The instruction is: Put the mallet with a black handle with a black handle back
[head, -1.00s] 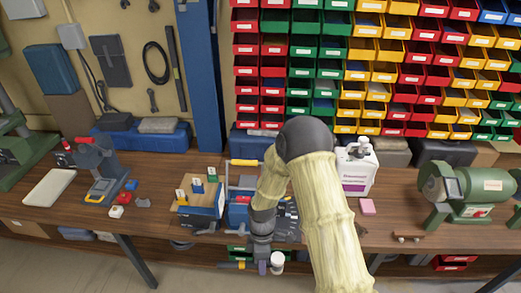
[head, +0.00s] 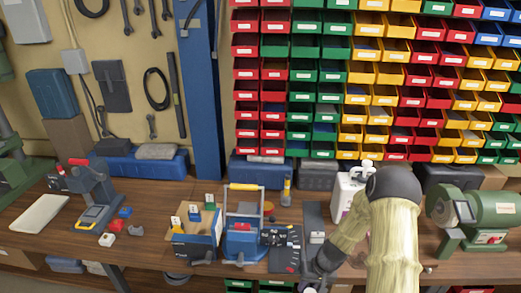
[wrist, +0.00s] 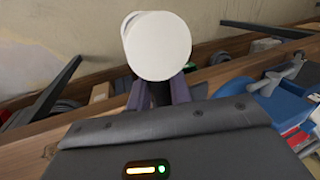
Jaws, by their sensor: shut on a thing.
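The mallet shows in the wrist view as a round white head (wrist: 160,46) facing the camera. A short dark piece of its handle (wrist: 160,95) is between my fingers, and the rest is hidden. My gripper (wrist: 159,100) is shut on the mallet. In the head view my gripper (head: 314,282) is low at the bottom edge, in front of the bench, with a little of the white head just visible under it. The mallet's handle cannot be made out in the head view.
The wooden bench (head: 148,246) holds a box with coloured cards (head: 195,240), a blue toolbox with a raised handle (head: 240,240), a dark tray (head: 284,252), a white bottle (head: 345,190) and a green grinder (head: 480,212). Coloured bins (head: 375,75) fill the wall.

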